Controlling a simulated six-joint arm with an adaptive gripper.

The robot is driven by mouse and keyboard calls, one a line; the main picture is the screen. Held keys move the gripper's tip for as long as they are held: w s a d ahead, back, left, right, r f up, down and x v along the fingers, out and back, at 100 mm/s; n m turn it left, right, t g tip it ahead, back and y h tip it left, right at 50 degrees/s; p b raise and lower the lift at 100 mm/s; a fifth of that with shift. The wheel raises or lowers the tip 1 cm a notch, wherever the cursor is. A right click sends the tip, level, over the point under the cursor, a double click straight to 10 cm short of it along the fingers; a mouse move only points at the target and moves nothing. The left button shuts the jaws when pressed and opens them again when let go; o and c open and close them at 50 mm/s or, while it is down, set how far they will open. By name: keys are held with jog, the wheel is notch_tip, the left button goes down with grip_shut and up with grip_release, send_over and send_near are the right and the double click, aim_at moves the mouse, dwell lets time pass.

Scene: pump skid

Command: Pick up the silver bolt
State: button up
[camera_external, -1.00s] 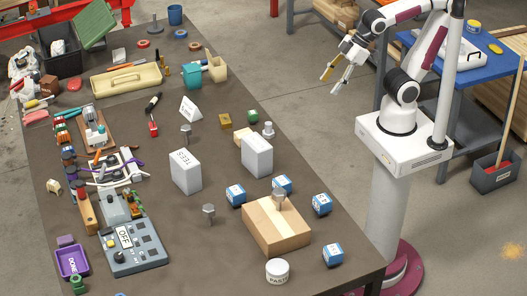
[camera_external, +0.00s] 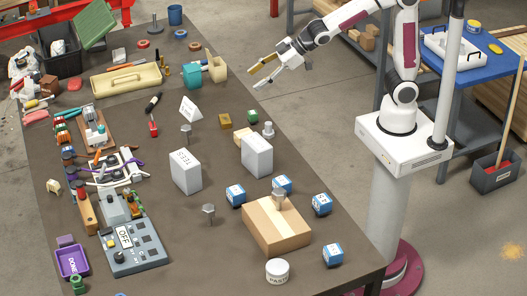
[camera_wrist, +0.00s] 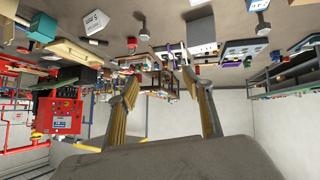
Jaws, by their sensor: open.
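Several silver bolts stand on the brown table: one (camera_external: 186,133) near the middle, one (camera_external: 208,214) nearer the front. Two bolts also appear in the upside-down wrist view, one left of centre (camera_wrist: 141,20) and one at the right (camera_wrist: 262,27). My gripper (camera_external: 252,79) is open and empty, in the air beyond the table's right edge, well away from the bolts. Its two fingers show apart in the wrist view (camera_wrist: 160,78).
A second white box (camera_external: 186,172) stands mid-table. A grey device marked OFF (camera_external: 135,249) and a purple bin (camera_external: 72,261) are at the left. Bare table lies around the middle bolts.

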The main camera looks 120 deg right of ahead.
jog(key=w+d+f+t, duration=0.3)
jog(key=w+d+f, duration=0.65)
jog(key=w, duration=0.35)
jog(key=n+t+y, duration=0.1)
jog(key=t+y, duration=0.1)
jog(key=y, duration=0.1)
send_near(187, 136)
notch_tip(187, 136, up, 4)
jog(key=w+d, duration=0.2)
jog(key=d, duration=0.1)
jog(key=shift+d+f, duration=0.1)
jog(key=shift+f, duration=0.75)
jog(key=shift+x, duration=1.25)
jog(key=shift+f, duration=0.1)
